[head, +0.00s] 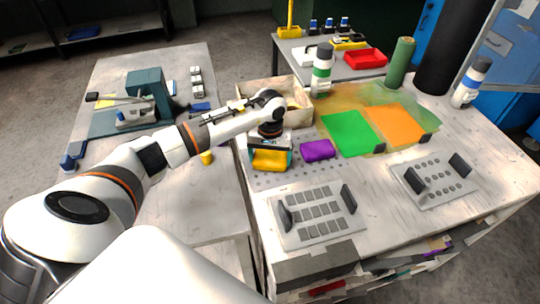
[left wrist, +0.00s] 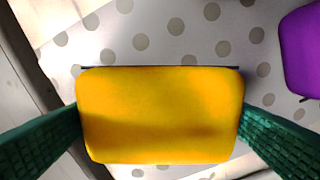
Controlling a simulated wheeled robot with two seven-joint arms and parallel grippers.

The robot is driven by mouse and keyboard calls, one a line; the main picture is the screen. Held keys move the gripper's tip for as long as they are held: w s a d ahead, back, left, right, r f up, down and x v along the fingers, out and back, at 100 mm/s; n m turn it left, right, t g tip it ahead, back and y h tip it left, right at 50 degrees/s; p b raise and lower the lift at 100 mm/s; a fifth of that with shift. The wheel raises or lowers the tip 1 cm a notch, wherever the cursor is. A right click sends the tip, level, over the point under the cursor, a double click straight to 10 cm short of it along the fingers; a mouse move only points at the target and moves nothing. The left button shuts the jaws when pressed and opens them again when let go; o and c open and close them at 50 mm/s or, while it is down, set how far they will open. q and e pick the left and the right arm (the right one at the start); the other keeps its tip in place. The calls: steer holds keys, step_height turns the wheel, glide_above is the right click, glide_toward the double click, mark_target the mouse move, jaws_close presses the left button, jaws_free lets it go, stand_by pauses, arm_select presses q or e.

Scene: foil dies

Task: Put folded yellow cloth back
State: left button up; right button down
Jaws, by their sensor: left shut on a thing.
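The folded yellow cloth (head: 271,160) is at the left end of the dotted grey plate (head: 265,180) on the right-hand bench. My left gripper (head: 270,152) points down over it and is shut on it. In the left wrist view, the yellow cloth (left wrist: 160,115) fills the space between the two green fingers (left wrist: 161,125), which touch its left and right sides. The cloth lies flat and level; I cannot tell whether it rests on the plate or hangs just above. My right gripper is not in view.
A folded purple cloth (head: 317,150) lies just right of the yellow one. Green (head: 350,133) and orange (head: 397,124) sheets lie farther right. A wooden box (head: 301,88) stands behind my gripper. A plate with grey slots (head: 310,215) is in front.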

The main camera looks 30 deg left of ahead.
mark_target(270, 156)
arm_select(q)
steer(key=shift+f, duration=0.15)
steer(key=o, duration=0.7)
steer(key=shift+r, duration=0.6)
steer(key=shift+r+b, duration=1.5)
steer(key=shift+r, duration=4.1)
steer(key=shift+s+f, duration=0.1)
steer(key=shift+f, duration=0.05)
